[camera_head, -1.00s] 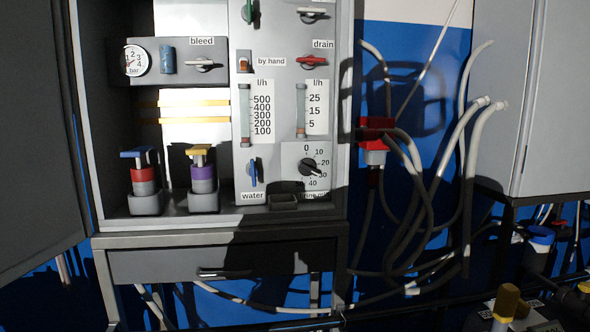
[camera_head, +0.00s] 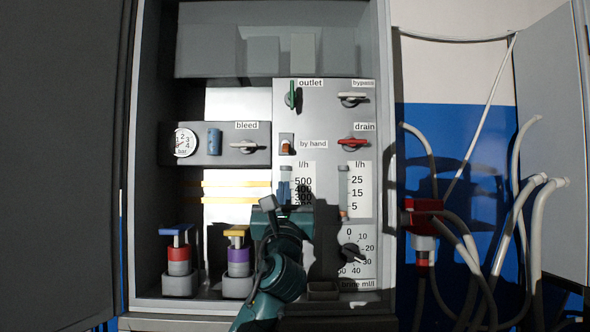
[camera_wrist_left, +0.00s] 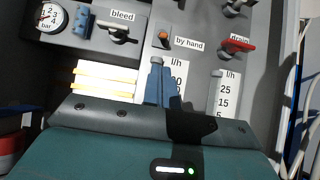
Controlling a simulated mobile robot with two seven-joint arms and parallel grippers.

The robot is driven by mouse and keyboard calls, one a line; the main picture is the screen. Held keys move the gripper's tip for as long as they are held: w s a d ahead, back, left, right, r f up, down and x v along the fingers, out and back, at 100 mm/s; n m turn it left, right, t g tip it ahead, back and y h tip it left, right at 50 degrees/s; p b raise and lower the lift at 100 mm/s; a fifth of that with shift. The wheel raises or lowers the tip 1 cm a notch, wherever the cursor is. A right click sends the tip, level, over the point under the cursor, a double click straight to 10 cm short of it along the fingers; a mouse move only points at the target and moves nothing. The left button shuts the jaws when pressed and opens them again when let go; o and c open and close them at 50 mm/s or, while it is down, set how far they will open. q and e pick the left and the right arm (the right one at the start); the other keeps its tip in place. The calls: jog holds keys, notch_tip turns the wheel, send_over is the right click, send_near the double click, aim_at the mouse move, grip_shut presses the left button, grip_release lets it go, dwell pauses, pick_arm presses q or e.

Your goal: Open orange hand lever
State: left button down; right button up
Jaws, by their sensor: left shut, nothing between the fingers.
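The orange hand lever (camera_head: 286,147) is a small orange toggle on the grey panel, left of the "by hand" label. It also shows in the wrist view (camera_wrist_left: 163,36). My left gripper (camera_head: 284,190) is below the lever, in front of the left flow scale. Its blue fingers (camera_wrist_left: 156,82) are shut and empty, pointing up toward the lever, with a visible gap between them and it. My left arm hides the lower part of the scale and the water valve area. My right gripper is out of view.
Close around are the green outlet lever (camera_head: 291,95), white bleed lever (camera_head: 243,147), red drain lever (camera_head: 353,142) and white bypass lever (camera_head: 352,98). The black brine knob (camera_head: 353,254) sits lower right. Hoses hang right of the cabinet. Open cabinet doors flank both sides.

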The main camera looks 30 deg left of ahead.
aim_at(286, 148)
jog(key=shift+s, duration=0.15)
pick_arm(q)
jog(key=shift+r, duration=0.1)
jog(key=p+x, duration=0.2)
jog(key=x, duration=0.7)
jog(key=shift+w+a+r, duration=0.1)
jog(key=shift+r, duration=0.05)
jog(key=shift+w+a+r, duration=0.1)
jog(key=shift+w, duration=0.1)
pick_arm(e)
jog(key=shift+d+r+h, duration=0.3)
pick_arm(q)
jog(key=shift+r, duration=0.1)
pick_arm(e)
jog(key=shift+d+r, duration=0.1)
